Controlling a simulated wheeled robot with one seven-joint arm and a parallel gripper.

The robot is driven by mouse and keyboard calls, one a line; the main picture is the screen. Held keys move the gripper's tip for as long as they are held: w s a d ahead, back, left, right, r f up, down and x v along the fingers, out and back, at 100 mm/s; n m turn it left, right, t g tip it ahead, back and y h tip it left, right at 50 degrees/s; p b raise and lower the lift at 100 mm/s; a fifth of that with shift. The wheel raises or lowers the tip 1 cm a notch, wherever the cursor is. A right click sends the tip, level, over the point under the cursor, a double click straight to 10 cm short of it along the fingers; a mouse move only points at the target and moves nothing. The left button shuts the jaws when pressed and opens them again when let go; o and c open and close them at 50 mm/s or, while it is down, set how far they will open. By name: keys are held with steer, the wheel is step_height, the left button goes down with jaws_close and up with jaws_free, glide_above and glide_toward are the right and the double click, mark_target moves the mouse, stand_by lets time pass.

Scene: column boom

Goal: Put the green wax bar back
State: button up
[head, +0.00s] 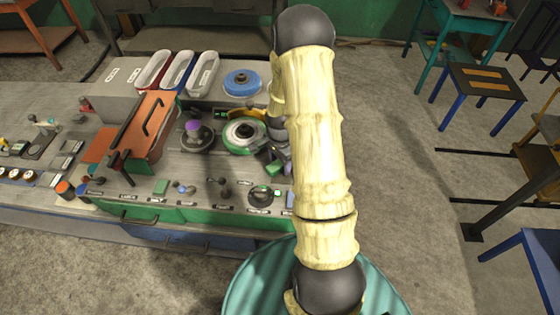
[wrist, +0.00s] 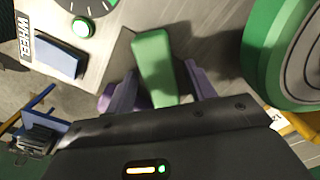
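The green wax bar (wrist: 155,65) lies between the two purple fingers of my gripper (wrist: 160,85) in the wrist view. The fingers appear shut on it, and its far end sticks out beyond their tips. In the head view the bar (head: 272,168) shows just below my gripper (head: 275,150), over the right end of the workbench. My arm hides part of the gripper there. A round green wheel (head: 245,135) is just left of my gripper; it also shows at the right of the wrist view (wrist: 290,50).
The bench carries a blue disc (head: 242,80), an orange lidded box (head: 145,125), a purple-topped knob (head: 194,127) and red, blue and white bins. A dial (head: 262,195) and a small blue block (wrist: 55,55) are near the bench's front right.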

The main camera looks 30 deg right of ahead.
mark_target(280, 162)
step_height(280, 162, up, 12)
steer(key=b, duration=0.3)
steer(key=shift+r+b, duration=0.2)
steer(key=shift+b, duration=0.1)
stand_by(0.4)
stand_by(0.4)
steer(key=s+a+r+n+t, duration=0.1)
steer(key=s+a+r+n, duration=0.1)
steer(key=s+a+n, duration=0.4)
steer(key=s+a+r+n+t, duration=0.1)
steer(key=s+a+r+n, duration=0.1)
steer(key=s+a+n, duration=0.4)
steer(key=a+n, duration=0.1)
steer(key=n, duration=0.2)
steer(key=shift+s+a+r+n+t, duration=0.25)
steer(key=shift+n+t, duration=0.05)
steer(key=shift+n, duration=0.1)
stand_by(0.3)
